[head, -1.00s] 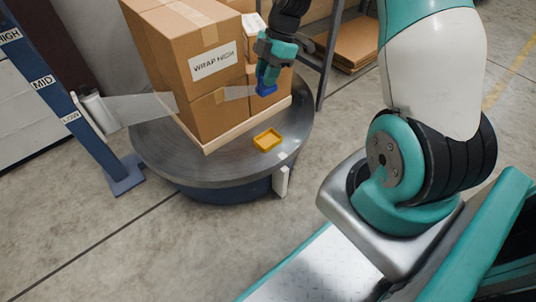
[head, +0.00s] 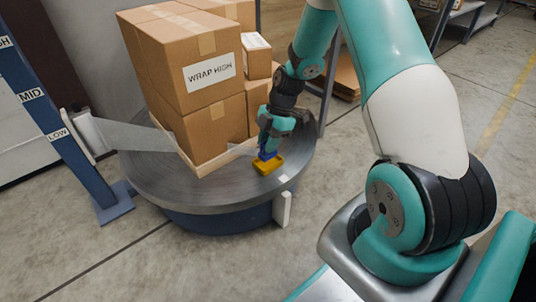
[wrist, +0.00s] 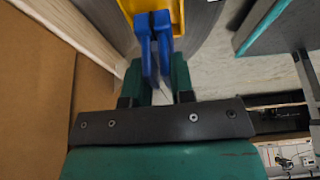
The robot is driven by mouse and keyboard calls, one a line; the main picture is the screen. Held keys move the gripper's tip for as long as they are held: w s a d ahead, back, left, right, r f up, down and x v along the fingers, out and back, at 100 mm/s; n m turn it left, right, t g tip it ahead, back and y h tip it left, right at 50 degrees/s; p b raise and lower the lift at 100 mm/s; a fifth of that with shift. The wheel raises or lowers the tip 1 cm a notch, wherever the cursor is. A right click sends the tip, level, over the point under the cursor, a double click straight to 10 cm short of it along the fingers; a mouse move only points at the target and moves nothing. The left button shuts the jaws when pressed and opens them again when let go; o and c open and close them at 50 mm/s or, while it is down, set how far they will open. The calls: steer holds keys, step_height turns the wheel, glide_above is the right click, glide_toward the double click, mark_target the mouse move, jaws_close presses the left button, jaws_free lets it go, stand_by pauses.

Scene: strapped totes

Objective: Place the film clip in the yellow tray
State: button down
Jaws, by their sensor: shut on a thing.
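The blue film clip (head: 265,155) is held at the tip of my gripper (head: 269,148), which points down over the yellow tray. It also shows in the wrist view (wrist: 153,40), where my gripper (wrist: 156,82) is shut on it. The small yellow tray (head: 268,168) lies on the round grey turntable, right of the pallet. In the wrist view the yellow tray (wrist: 180,12) is partly cut off at the top, with the clip's far end overlapping it. I cannot tell whether the clip touches the tray floor.
Stacked cartons (head: 190,70) stand on a pallet on the turntable (head: 200,195), close left of my gripper. Clear film (head: 135,135) runs from the roll on the blue post (head: 45,110) to the cartons' lower corner. Grey shelving stands behind.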

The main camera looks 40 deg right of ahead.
step_height(320, 180, down, 4)
steer(key=shift+r+b, duration=0.25)
steer(key=shift+b, duration=0.4)
steer(key=shift+r, duration=0.1)
steer(key=c, duration=1)
jaws_free()
